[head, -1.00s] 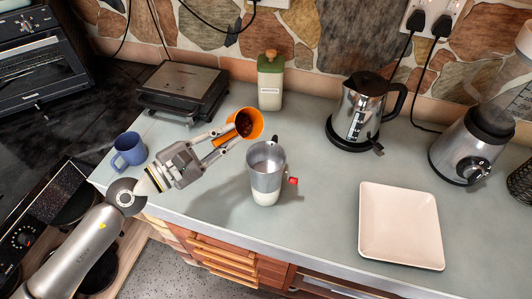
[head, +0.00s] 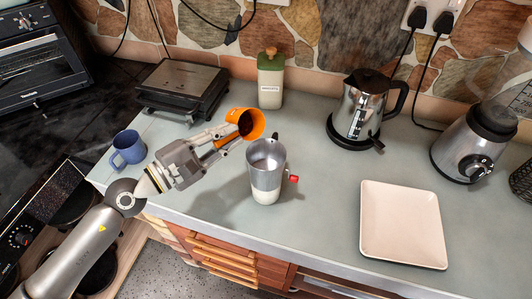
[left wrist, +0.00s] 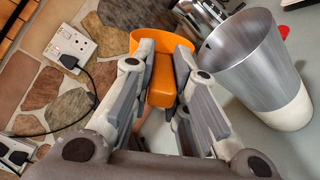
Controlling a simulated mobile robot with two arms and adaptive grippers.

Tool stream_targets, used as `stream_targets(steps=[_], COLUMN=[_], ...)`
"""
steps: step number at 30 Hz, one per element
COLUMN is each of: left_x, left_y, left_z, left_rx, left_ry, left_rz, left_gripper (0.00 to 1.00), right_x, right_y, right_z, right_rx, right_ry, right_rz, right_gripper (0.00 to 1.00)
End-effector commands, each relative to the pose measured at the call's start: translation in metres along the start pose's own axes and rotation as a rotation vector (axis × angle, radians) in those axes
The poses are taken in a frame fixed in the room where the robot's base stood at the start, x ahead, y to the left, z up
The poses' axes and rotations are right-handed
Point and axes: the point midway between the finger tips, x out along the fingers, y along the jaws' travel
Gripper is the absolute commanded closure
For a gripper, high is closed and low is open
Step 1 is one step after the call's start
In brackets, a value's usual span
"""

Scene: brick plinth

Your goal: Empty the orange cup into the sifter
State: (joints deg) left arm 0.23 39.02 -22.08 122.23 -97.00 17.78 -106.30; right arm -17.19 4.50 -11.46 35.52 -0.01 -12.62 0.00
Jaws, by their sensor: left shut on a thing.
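The orange cup (head: 254,121) is held by my left gripper (head: 226,138), above the counter. It is tilted, its mouth facing right and toward the camera, with dark contents (head: 245,124) inside. In the left wrist view the gripper's fingers (left wrist: 163,85) are shut on the orange handle and the cup (left wrist: 157,44) shows beyond. The sifter (head: 266,172), a metal cylinder with a white base and a red knob, stands upright just right of and nearer than the cup. It shows large at the right of the left wrist view (left wrist: 255,65). Its inside looks empty. My right gripper is not in view.
A blue mug (head: 128,150) stands at the counter's left edge. A grill (head: 182,90) and a green-topped canister (head: 270,82) are behind the cup. A kettle (head: 361,112), a blender (head: 470,145) and a square plate (head: 402,224) are to the right. Counter between sifter and plate is clear.

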Motion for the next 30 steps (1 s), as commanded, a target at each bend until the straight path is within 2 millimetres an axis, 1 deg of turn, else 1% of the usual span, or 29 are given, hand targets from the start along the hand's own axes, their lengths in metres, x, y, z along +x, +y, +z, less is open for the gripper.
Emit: stream_targets(steps=[3, 21, 30], left_x=[0.000, 0.000, 0.000], left_y=[-0.002, 0.001, -0.002], left_z=[0.000, 0.007, 0.016], left_rx=[0.030, 0.181, 0.253], left_ry=[-0.001, -0.002, -0.001], left_rz=[0.001, 0.002, 0.003], left_gripper=[1.00, 1.00, 1.00], right_x=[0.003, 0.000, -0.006], right_y=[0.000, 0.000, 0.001], right_z=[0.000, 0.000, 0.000], right_rx=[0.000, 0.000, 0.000], right_ry=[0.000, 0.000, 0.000], right_rz=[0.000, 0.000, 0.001], right_gripper=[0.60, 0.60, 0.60])
